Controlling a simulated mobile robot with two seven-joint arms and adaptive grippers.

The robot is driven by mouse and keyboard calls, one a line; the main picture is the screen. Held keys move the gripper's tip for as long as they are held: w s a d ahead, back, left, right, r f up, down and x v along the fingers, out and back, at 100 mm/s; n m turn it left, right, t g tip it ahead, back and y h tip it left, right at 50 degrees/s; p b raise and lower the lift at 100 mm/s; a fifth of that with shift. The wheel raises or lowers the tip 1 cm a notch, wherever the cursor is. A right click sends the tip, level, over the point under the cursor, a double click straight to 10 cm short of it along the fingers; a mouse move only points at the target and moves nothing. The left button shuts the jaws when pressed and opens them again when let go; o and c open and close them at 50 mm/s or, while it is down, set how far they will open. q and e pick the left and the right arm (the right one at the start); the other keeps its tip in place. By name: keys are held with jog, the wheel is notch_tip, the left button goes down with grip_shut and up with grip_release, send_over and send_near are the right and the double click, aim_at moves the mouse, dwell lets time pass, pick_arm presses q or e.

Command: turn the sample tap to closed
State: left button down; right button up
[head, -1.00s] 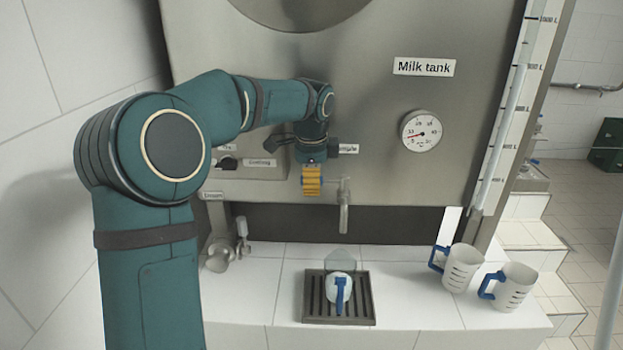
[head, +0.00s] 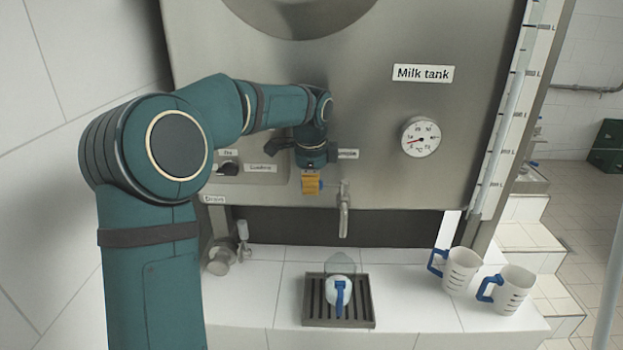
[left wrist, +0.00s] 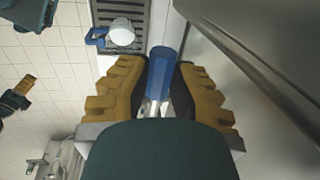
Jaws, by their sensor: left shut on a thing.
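The sample tap (head: 344,215) is a metal spout on the front of the milk tank, above the drip grate. My left gripper (head: 311,184), with yellow fingers, is just left of the spout in the head view. In the left wrist view its fingers (left wrist: 160,85) are shut on the tap's blue handle (left wrist: 161,68), which lies between them. The handle is hidden in the head view, so I cannot tell its exact angle there. My right gripper (left wrist: 22,90) shows small at the left of the left wrist view; its jaws are unclear.
A white jug (head: 341,291) with a blue handle stands on the dark drip grate (head: 313,300) below the tap. Two more jugs (head: 460,268) (head: 512,290) stand at the right of the white counter (head: 415,297). A metal outlet (head: 222,258) is at the left.

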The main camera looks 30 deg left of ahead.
pick_arm(q)
jog(key=shift+f, duration=0.15)
jog(key=c, duration=0.8)
grip_release()
jog(key=shift+w, duration=0.1)
notch_tip(320, 180, up, 12)
jog(key=s+d, duration=0.1)
jog(key=s, duration=0.1)
jog(key=shift+f, duration=0.1)
